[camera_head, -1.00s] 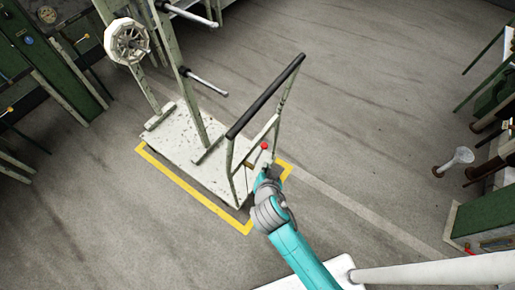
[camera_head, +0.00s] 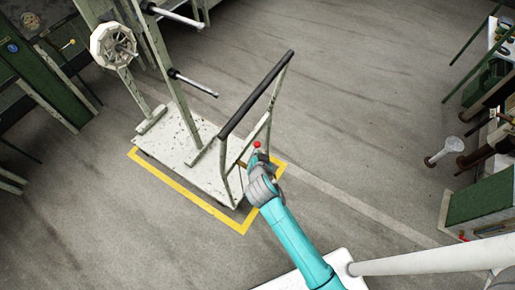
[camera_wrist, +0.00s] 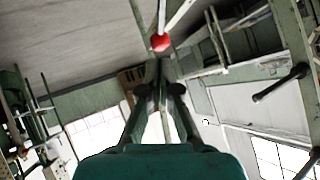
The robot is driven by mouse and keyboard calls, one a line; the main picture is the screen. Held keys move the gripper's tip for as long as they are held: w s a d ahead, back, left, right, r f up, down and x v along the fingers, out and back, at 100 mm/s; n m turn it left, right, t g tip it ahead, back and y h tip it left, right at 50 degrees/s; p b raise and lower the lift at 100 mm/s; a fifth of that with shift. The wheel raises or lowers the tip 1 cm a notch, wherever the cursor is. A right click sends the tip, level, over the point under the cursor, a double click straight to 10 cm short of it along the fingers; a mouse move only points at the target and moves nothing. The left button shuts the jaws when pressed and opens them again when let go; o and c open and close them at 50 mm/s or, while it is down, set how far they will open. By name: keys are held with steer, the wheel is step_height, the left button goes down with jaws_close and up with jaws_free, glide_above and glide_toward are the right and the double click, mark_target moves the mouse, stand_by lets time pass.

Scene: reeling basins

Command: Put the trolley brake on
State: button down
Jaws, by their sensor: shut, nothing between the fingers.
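The trolley (camera_head: 172,152) has a pale, chipped deck, uprights with pegs and a push frame with a black handle bar (camera_head: 258,93). A red ball knob (camera_head: 257,144), apparently the tip of the brake lever, shows low at the near end of the push frame. My gripper (camera_head: 257,158) is shut and empty, just below the knob in the head view. In the wrist view the red knob (camera_wrist: 160,42) appears just beyond the closed fingertips (camera_wrist: 158,68). I cannot tell whether they touch. The lever's lower part is largely hidden by my gripper.
A yellow floor line (camera_head: 190,192) borders the trolley's near side. Green benches (camera_head: 40,75) stand at the left. A white funnel-shaped piece (camera_head: 445,150) and green cabinet (camera_head: 480,205) are at the right. Grey floor lies open between.

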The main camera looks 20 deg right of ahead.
mark_target(258, 146)
steer(key=shift+x, duration=2.65)
steer(key=shift+d, duration=0.1)
steer(key=shift+w+d+f+y, duration=0.1)
steer(key=shift+w+f+y, duration=0.05)
steer(key=shift+y, duration=0.15)
steer(key=shift+g, duration=0.3)
step_height(258, 146, down, 12)
steer(key=w+d+m+g+y, duration=0.2)
steer(key=d+m+g+y, duration=0.1)
steer(key=g+y, duration=0.4)
steer(key=shift+r+m+y, duration=0.2)
steer(key=shift+m+y, duration=0.2)
steer(key=shift+y, duration=1)
steer(key=shift+a+f+g, duration=0.1)
steer(key=shift+f+g, duration=0.05)
steer(key=shift+g, duration=0.15)
